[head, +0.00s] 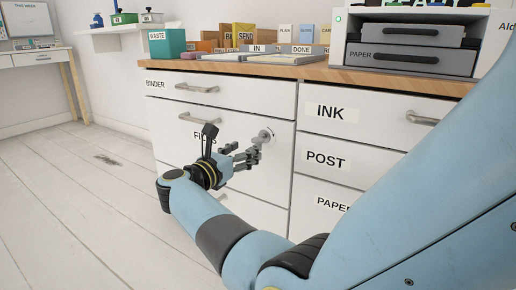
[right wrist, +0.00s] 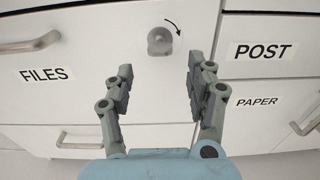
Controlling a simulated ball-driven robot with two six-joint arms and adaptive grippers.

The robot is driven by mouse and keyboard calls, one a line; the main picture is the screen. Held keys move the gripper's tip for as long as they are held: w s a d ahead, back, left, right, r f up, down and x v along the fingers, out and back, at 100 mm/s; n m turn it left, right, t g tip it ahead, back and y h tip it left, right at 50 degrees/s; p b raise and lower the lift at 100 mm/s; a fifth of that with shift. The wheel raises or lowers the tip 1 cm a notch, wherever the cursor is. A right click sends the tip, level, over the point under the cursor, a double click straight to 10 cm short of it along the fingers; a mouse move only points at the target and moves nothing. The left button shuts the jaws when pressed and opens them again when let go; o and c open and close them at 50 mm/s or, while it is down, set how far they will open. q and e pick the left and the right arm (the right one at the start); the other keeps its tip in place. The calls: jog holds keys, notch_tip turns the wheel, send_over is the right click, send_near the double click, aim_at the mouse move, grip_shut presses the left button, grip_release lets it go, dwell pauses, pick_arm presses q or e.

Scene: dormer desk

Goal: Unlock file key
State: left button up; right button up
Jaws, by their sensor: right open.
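The grey key (right wrist: 159,42) stands in a round lock at the upper right of the FILES drawer front. A curved black arrow (right wrist: 173,26) is printed beside it. In the head view the lock (head: 266,135) shows just beyond my right fingertips. My right gripper (right wrist: 167,70) is open, its two fingers apart with nothing between the tips. The key lies just past the tips in the right wrist view, roughly between them; I cannot tell if a finger touches it. In the head view my right gripper (head: 248,155) partly hides the FILES drawer. My left gripper is out of view.
The FILES handle (right wrist: 30,43) is left of the key in the right wrist view. The BINDER drawer handle (head: 198,88) sticks out above. INK, POST and PAPER drawers are at the right. The wooden desktop (head: 300,70) holds trays and a printer.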

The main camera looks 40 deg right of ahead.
aim_at(258, 138)
jog(key=b+x, duration=0.1)
jog(key=x, duration=0.5)
jog(key=shift+d+f, duration=0.15)
jog(key=shift+w+d, duration=0.3)
jog(key=shift+d, duration=0.2)
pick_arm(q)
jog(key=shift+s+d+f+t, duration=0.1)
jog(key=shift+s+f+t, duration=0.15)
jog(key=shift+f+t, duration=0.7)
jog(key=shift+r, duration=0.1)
pick_arm(e)
grip_shut()
